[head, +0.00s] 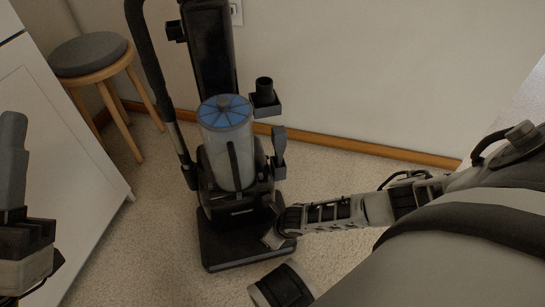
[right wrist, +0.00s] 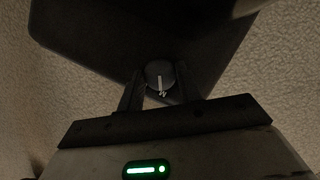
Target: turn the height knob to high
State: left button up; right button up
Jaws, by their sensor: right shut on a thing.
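An upright vacuum cleaner (head: 228,160) with a clear bin and blue top stands on the carpet. Its dark base (head: 230,250) is at the floor. In the right wrist view, the round dark height knob (right wrist: 160,75) sits on the base's edge, its white pointer line toward the bottom of the picture. My right gripper (right wrist: 159,84) is shut on the knob, one finger on each side. In the head view my right gripper (head: 274,236) is at the base's right side and the knob is hidden. My left gripper (head: 14,165) is at the left edge, partly cut off, away from the vacuum.
A round stool (head: 88,54) with a grey seat stands at the back left. A white cabinet (head: 60,140) is on the left. The wall with wooden skirting (head: 345,146) runs behind the vacuum. Carpet (head: 150,250) is clear left of the base.

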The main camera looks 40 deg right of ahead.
pick_arm(q)
jog(key=shift+w, duration=0.1)
pick_arm(e)
jog(key=shift+m, duration=0.3)
jog(key=shift+s+m+h+p, duration=0.1)
jog(key=shift+m+h+p, duration=0.2)
jog(key=shift+p, duration=0.1)
jog(key=shift+m, duration=0.3)
jog(key=shift+a+m+h+p, duration=0.1)
jog(key=shift+m+h+p, duration=0.35)
jog(key=shift+m, duration=0.25)
jog(key=shift+m+h+p, duration=0.35)
jog(key=shift+m, duration=0.75)
pick_arm(q)
jog(key=shift+w+a+f+n+y, duration=0.1)
jog(key=shift+w+f+n+y, duration=0.15)
jog(key=shift+f+n+y, duration=0.65)
jog(key=shift+w+f+n+y, duration=0.25)
jog(key=shift+f+n+y, duration=0.55)
jog(key=shift+n, duration=0.45)
jog(key=shift+w+a+f+n+y, duration=0.1)
jog(key=shift+w+f+n+y, duration=0.15)
jog(key=shift+f+n+y, duration=0.6)
pick_arm(e)
jog(key=shift+a+m+h, duration=0.1)
jog(key=shift+m+h, duration=0.3)
jog(key=shift+m, duration=0.6)
pick_arm(q)
jog(key=shift+r, duration=0.2)
jog(key=shift+n, duration=0.3)
